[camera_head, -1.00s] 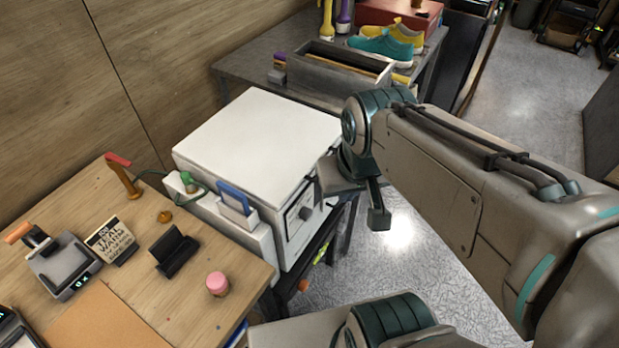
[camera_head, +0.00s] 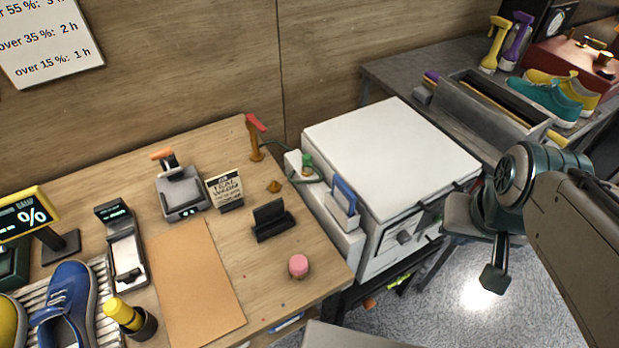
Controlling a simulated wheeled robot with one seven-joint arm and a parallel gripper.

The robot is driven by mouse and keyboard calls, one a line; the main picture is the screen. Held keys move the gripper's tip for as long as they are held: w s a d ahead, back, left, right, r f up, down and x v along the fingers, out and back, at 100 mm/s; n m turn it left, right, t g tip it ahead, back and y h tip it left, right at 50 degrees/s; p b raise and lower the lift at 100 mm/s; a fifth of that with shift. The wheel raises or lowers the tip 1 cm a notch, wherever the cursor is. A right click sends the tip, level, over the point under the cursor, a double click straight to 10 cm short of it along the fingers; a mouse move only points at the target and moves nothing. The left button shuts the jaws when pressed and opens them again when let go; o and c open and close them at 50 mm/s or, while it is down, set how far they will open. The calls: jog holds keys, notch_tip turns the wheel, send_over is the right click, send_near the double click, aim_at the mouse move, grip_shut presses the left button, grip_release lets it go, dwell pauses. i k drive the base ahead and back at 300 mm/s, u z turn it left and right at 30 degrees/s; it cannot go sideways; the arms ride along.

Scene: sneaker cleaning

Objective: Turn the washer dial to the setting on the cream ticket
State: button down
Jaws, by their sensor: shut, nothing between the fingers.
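The white box-shaped washer (camera_head: 390,150) stands right of the wooden table. Its dark dial (camera_head: 404,238) is on the front face; its pointer and setting marks are too small to read. A small cream ticket (camera_head: 225,188) with dark lettering stands upright on the table; its lines are too blurred to read surely. My gripper (camera_head: 494,278) is shut and empty, to the right of the washer front and apart from the dial. My arm comes in from the right edge.
A wooden table (camera_head: 285,235) holds a black stand (camera_head: 271,220), a pink-topped jar (camera_head: 298,266), a brown mat (camera_head: 195,290) and a blue shoe (camera_head: 66,305). A wall chart (camera_head: 45,40) hangs upper left. A grey bench (camera_head: 395,72) stands behind the washer. Floor is open below my gripper.

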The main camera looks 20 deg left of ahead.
aim_at(404, 237)
jog(key=z, duration=0.4)
jog(key=k, duration=0.75)
jog(key=u, duration=1.15)
jog(key=i, duration=0.5)
